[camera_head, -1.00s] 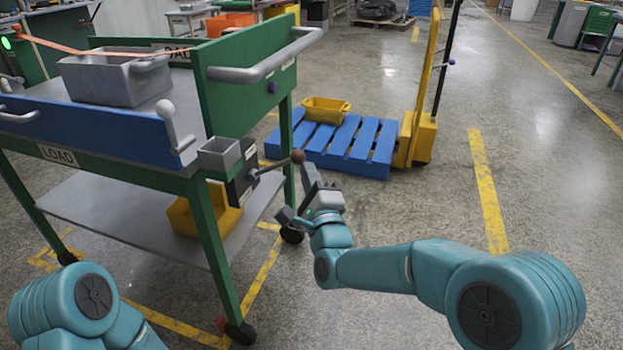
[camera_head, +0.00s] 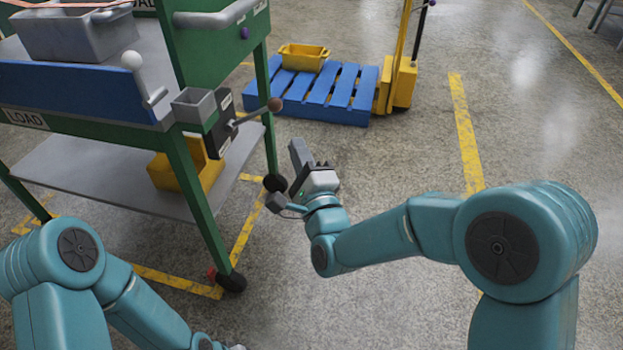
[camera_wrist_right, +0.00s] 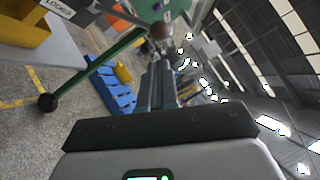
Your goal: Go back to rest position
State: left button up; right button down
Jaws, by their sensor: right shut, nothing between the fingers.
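My right gripper (camera_head: 297,153) is shut and empty, held in the air beside the cart. In the wrist view its fingers (camera_wrist_right: 160,85) are together, pointing toward the cart's lever. The lever's brown ball knob (camera_head: 275,104) is above and left of the gripper, apart from it; the knob also shows in the wrist view (camera_wrist_right: 160,31). My left arm comes in at the bottom left, and its gripper is cut off by the lower edge.
The green cart (camera_head: 188,180) stands at the left, with a grey bin (camera_head: 78,36) on top and a yellow bin (camera_head: 168,174) on its lower shelf. A blue pallet (camera_head: 330,98) and yellow pallet truck (camera_head: 402,84) stand behind. Floor at the right is open.

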jog(key=v, duration=0.9)
jog(key=w+d+f+m+g+h, duration=0.2)
jog(key=w+d+f+g+h, duration=0.15)
jog(key=d+f, duration=0.75)
jog(key=s+d+f+n+g+h, duration=0.1)
jog(key=s+f+n+g, duration=0.15)
jog(key=f, duration=0.45)
jog(key=s+d+f+n+g, duration=0.1)
jog(key=s+d+f+g, duration=0.15)
jog(key=f, duration=0.45)
jog(key=s+a+f+n+g+y, duration=0.1)
jog(key=s+a+f+n+g, duration=0.1)
jog(key=s+f+n+g, duration=0.55)
jog(key=s+a+f+n+g+y, duration=0.2)
jog(key=s+a+f+n+g, duration=0.15)
jog(key=s+n, duration=0.55)
pick_arm(q)
notch_tip(320, 180, up, 33)
jog(key=s+d+p, duration=0.1)
jog(key=p, duration=3.2)
jog(key=shift+s+f+m+g, duration=0.15)
jog(key=shift+m+g, duration=0.15)
pick_arm(e)
notch_tip(320, 180, up, 32)
jog(key=s+m, duration=0.1)
jog(key=s, duration=0.2)
jog(key=shift+a+f, duration=0.2)
jog(key=shift+a, duration=0.05)
